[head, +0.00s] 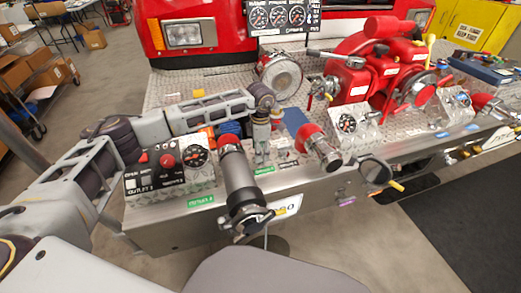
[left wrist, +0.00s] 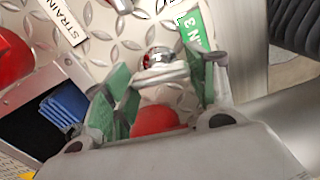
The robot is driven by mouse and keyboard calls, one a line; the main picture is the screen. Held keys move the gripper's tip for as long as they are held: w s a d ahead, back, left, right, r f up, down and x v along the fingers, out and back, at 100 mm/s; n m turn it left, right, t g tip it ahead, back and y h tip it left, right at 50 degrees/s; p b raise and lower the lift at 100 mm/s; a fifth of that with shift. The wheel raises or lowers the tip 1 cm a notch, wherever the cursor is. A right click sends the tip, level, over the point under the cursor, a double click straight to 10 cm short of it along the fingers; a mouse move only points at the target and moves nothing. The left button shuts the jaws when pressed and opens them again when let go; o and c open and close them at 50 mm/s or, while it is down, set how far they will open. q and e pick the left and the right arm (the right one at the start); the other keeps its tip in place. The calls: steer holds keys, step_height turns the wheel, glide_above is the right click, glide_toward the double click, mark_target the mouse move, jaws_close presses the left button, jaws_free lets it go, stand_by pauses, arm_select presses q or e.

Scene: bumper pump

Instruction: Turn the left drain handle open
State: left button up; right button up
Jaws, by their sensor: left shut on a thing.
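The left drain handle shows in the left wrist view as a red grip (left wrist: 155,121) with a metal lever and a round chrome piece (left wrist: 158,57) at its far end. My left gripper (left wrist: 168,82) has its green-padded fingers on either side of the handle and is shut on it. In the head view my left gripper (head: 262,153) points down at the bumper deck, just behind a green label (head: 264,170). The handle is hidden there by the gripper. My right gripper is not in view.
A large dark hose pipe (head: 238,180) stands close to the left gripper's left. A red-collared outlet (head: 319,147) is to its right. A control box (head: 166,165) sits under my left forearm. A blue object (left wrist: 63,108) lies in a dark opening beside the handle.

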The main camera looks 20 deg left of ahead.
arm_select(q)
steer(key=shift+r+n, duration=0.1)
steer(key=shift+n, duration=0.8)
steer(key=o, duration=0.7)
steer(key=shift+o, duration=0.2)
step_height(320, 180, up, 12)
stand_by(0.8)
